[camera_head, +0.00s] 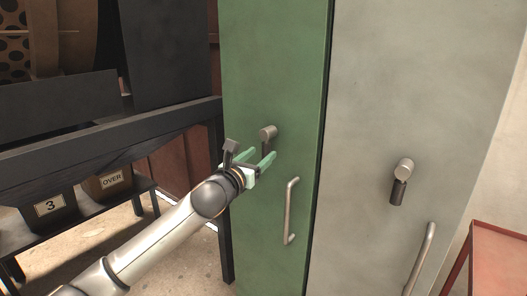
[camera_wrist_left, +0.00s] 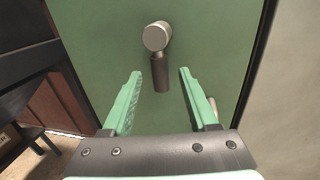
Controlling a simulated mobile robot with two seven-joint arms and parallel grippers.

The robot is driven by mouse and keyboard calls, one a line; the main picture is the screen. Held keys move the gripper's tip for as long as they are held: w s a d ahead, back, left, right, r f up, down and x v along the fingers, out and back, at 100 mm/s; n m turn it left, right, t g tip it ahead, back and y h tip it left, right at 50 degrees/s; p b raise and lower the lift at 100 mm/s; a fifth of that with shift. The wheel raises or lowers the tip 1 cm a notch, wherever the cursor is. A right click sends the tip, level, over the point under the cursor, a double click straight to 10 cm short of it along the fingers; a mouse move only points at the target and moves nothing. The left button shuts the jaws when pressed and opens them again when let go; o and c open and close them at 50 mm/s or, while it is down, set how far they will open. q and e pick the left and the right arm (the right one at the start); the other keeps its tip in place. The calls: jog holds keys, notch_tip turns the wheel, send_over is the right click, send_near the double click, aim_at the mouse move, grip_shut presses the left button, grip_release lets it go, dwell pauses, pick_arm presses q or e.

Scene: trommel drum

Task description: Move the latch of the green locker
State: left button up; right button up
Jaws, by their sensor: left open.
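The green locker (camera_head: 278,70) stands upright in the middle of the head view, its door shut. Its latch (camera_head: 268,132) is a round metal knob with a dark lever; in the left wrist view the latch (camera_wrist_left: 157,40) shows the lever hanging straight down. A vertical bar handle (camera_head: 290,211) sits lower on the door. My left gripper (camera_head: 259,158) is open in front of the door, just below the knob. In the wrist view its two green fingers (camera_wrist_left: 157,75) flank the lever's lower end, with gaps on both sides. My right gripper is not in view.
A grey locker (camera_head: 420,90) with its own latch (camera_head: 402,180) and handle (camera_head: 421,258) stands to the right. A dark frame (camera_head: 110,137) with bins labelled 3 (camera_head: 48,206) and OVER (camera_head: 110,181) is at left. A red table (camera_head: 497,255) is at lower right.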

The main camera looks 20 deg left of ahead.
pick_arm(q)
jog(key=shift+w+d, duration=0.2)
jog(key=shift+w, duration=1.1)
grip_shut()
dwell(0.5)
